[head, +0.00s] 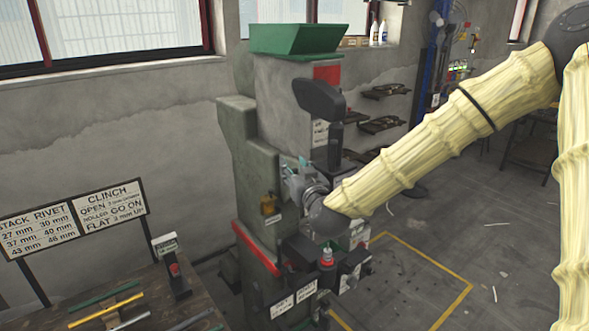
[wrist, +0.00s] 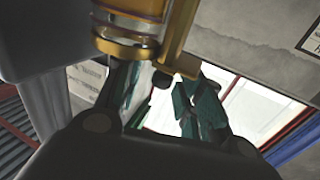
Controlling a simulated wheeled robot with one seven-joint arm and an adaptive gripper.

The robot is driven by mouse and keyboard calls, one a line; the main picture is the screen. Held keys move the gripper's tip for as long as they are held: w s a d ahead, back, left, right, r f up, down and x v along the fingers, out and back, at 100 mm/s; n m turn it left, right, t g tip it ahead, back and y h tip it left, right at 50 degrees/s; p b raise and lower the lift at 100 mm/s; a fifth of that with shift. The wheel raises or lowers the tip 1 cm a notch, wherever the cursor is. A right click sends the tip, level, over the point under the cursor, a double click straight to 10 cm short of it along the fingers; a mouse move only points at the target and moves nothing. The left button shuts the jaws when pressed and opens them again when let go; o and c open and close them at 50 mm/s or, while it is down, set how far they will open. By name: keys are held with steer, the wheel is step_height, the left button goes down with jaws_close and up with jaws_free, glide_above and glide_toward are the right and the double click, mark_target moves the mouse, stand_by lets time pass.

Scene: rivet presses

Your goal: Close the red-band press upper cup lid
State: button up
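The press (head: 262,150) is grey-green, with a red patch (head: 327,73) near its top and a red stripe (head: 256,249) low on its left edge. In the head view my gripper (head: 302,166) is beside the press body.
A green hopper (head: 296,39) tops the press, and a dark rounded arm (head: 319,98) juts from its upper front. A bench (head: 165,292) with rods and a sign (head: 75,222) stands at lower left. Open floor (head: 500,235) with a yellow line lies to the right.

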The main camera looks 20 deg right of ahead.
jaws_close()
steer(key=shift+m+h+b, duration=0.3)
steer(key=shift+m+h, duration=0.1)
steer(key=shift+h, duration=0.3)
steer(key=m+h+b, duration=0.1)
steer(key=m+h, duration=0.1)
steer(key=h, duration=0.1)
steer(key=d+m+g+h, duration=0.1)
steer(key=h, duration=0.1)
steer(key=shift+d+m+h+b, duration=0.1)
steer(key=shift+m+h+b, duration=0.3)
steer(key=m+g+h, duration=0.3)
steer(key=g, duration=0.1)
steer(key=s+d+m+g+h+b, duration=0.1)
steer(key=m+g+h, duration=0.2)
steer(key=g+h, duration=0.1)
steer(key=d+m+g+h, duration=0.1)
steer(key=m+g+h, duration=0.2)
steer(key=m, duration=0.1)
steer(key=shift+s+d+g+b, duration=0.2)
steer(key=shift+g+b, duration=0.2)
steer(key=shift+s+d+m+g+h+b, duration=0.1)
steer(key=shift+s+m+g+h+b, duration=0.1)
steer(key=shift+m+g, duration=0.7)
steer(key=shift+s+d+m+g+h+b, duration=0.15)
steer(key=shift+m+g, duration=0.35)
steer(key=shift+g, duration=0.65)
steer(key=shift+s+m+g+h+b, duration=0.1)
steer(key=shift+s+m+g+h, duration=0.15)
steer(key=shift+m+g, duration=0.65)
